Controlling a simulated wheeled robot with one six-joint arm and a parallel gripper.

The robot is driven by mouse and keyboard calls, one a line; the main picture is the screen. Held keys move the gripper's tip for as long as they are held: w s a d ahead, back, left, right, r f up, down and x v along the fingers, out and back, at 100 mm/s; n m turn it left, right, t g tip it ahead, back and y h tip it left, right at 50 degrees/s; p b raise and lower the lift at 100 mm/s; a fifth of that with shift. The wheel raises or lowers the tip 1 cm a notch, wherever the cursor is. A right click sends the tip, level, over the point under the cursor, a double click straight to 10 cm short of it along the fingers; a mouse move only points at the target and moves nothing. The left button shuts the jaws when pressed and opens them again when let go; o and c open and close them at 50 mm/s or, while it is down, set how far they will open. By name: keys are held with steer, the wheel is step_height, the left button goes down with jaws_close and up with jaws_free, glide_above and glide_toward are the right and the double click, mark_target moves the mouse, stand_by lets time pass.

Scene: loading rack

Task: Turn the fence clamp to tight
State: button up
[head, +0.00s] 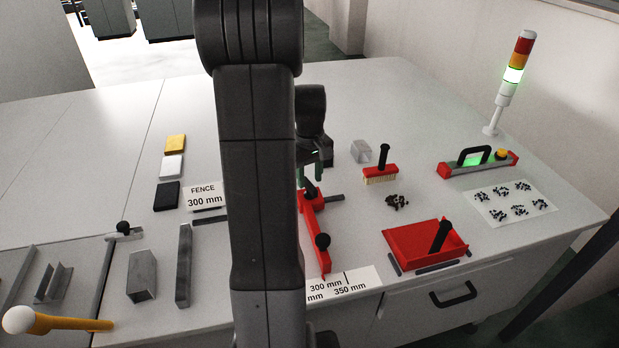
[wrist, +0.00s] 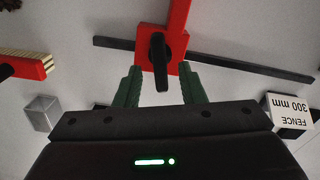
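The red fence (head: 314,235) lies on the table right of my arm, crossing a dark rail (head: 335,198). In the wrist view the red fence (wrist: 179,20) meets the dark rail (wrist: 230,63). The fence clamp is a black lever (wrist: 160,62) on the fence's red end block, pointing toward my gripper. My gripper (wrist: 164,80) is open, with its green fingers on either side of the lever and a gap on each side. In the head view my gripper (head: 314,174) is by the fence's far end, partly hidden by my arm.
A red brush (head: 380,174), a clear block (head: 361,151) and dark pellets (head: 397,202) lie to the right. A red dustpan (head: 425,246) is near the front edge. A "FENCE 300 mm" sign (head: 205,195) stands left of my arm. A signal tower (head: 513,85) shows green light.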

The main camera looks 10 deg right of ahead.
steer(key=shift+f, duration=0.7)
jaws_close()
steer(key=shift+m, duration=1.6)
jaws_free()
steer(key=shift+r, duration=0.1)
